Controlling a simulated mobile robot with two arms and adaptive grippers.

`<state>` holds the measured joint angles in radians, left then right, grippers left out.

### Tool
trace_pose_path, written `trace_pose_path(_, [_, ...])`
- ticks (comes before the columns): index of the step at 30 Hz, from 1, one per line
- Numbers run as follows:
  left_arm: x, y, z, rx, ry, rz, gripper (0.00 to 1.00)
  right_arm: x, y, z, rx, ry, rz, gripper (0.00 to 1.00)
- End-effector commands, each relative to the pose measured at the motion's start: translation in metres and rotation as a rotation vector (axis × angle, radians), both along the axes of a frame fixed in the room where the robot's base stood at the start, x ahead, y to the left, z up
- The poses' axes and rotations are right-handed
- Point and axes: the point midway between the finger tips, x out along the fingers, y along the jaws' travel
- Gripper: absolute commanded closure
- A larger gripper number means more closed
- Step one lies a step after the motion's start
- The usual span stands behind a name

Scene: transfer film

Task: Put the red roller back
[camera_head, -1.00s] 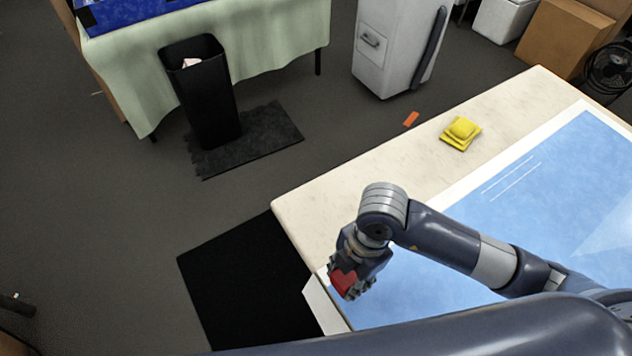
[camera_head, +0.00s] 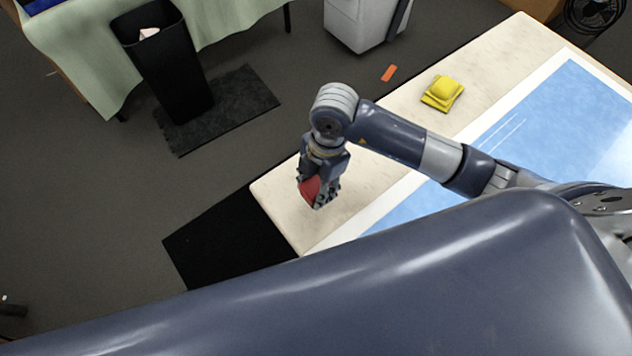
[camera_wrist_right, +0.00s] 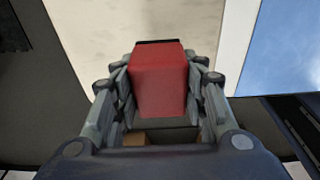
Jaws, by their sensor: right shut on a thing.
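The red roller (camera_head: 311,189) is held in my right gripper (camera_head: 318,196), above the near left corner of the pale table (camera_head: 375,147). In the right wrist view the red roller (camera_wrist_right: 160,78) fills the space between the two fingers of the right gripper (camera_wrist_right: 160,95), which are shut on it from both sides. A dark edge shows at its far end. Whether it touches the table cannot be told. My left gripper is out of view.
A blue sheet with a white border (camera_head: 510,135) lies on the table. A yellow block on yellow pads (camera_head: 443,92) sits near its far edge. A black bin (camera_head: 168,70) stands on a dark floor mat (camera_head: 235,105). An orange piece (camera_head: 389,72) lies on the floor.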

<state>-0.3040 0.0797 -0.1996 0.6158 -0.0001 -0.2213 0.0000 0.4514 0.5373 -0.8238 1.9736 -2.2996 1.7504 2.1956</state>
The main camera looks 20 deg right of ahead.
Motion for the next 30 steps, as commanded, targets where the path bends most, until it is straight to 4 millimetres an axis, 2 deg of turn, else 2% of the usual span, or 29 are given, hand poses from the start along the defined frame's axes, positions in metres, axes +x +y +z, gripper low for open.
trace_pose_path(3, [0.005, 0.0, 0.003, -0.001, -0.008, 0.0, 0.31, 0.013, -0.004, 0.0, 0.0, 0.001, 0.0, 0.86])
trace_pose_path(6, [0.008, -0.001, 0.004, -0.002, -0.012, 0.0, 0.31, 0.017, -0.005, -0.002, 0.001, 0.001, 0.001, 0.86])
trace_pose_path(15, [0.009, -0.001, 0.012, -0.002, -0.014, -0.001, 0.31, 0.017, -0.005, -0.036, 0.001, 0.002, 0.002, 0.86])
trace_pose_path(26, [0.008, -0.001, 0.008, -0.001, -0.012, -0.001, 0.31, 0.017, -0.005, -0.041, 0.001, 0.0, 0.003, 0.86])
trace_pose_path(27, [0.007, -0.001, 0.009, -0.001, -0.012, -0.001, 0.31, 0.017, -0.005, -0.04, 0.001, 0.001, 0.003, 0.54])
trace_pose_path(29, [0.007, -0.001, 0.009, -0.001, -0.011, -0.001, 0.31, 0.017, -0.005, -0.04, 0.001, 0.001, 0.002, 0.4])
trace_pose_path(30, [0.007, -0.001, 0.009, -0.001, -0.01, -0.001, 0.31, 0.017, -0.005, -0.04, 0.001, 0.001, 0.002, 0.4])
